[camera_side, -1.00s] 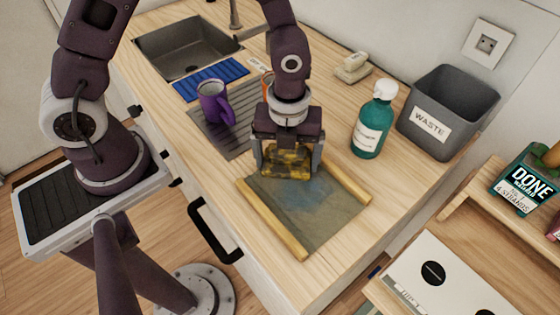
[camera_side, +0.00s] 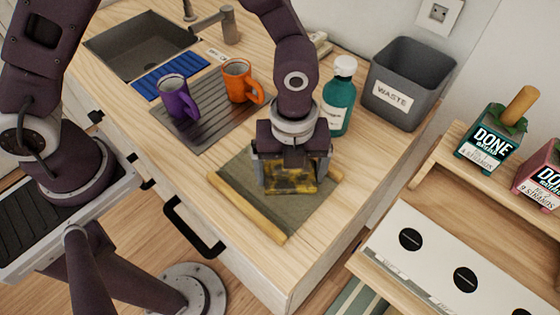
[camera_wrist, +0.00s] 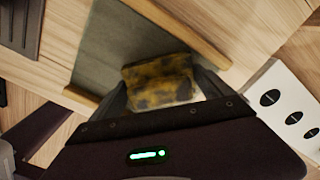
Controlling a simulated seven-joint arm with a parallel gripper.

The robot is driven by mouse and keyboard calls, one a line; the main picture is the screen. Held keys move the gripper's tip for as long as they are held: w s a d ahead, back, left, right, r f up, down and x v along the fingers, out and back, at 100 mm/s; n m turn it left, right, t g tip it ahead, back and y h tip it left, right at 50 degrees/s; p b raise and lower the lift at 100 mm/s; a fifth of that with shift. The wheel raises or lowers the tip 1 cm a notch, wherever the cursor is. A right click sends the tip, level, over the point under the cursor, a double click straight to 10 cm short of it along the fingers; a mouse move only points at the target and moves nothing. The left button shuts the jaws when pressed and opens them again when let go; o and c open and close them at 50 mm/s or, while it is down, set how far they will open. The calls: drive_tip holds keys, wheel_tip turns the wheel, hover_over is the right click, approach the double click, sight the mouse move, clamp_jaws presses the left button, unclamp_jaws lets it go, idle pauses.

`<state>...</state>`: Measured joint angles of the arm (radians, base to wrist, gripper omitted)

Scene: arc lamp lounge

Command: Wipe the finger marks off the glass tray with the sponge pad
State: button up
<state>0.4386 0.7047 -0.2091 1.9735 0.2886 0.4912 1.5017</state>
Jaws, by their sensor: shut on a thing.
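The glass tray (camera_side: 240,175) is a grey-green panel between two wooden rails (camera_side: 248,207), lying on the wooden counter. In the wrist view the tray (camera_wrist: 108,48) looks plain grey-green. No blue smear shows on its exposed surface; the part under my gripper and pad is hidden. My gripper (camera_side: 291,180) points down over the right part of the tray, shut on the sponge pad (camera_side: 288,187). The pad is yellow with dark blotches and also fills the jaws in the wrist view (camera_wrist: 158,82). It appears to rest on the tray, but contact is hard to confirm.
A purple mug (camera_side: 178,97) and an orange mug (camera_side: 240,82) stand on the ribbed drainer behind the tray. A teal bottle (camera_side: 339,97) and a grey waste bin (camera_side: 406,82) stand behind at right. The sink (camera_side: 138,45) is far left. Bare counter surrounds the tray's front.

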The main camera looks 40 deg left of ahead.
drive_tip(key=shift+d, duration=0.45)
drive_tip(key=shift+a, duration=5.1)
drive_tip(key=shift+a+r, duration=0.1)
wheel_tip(320, 180, up, 8)
drive_tip(key=shift+r, duration=0.15)
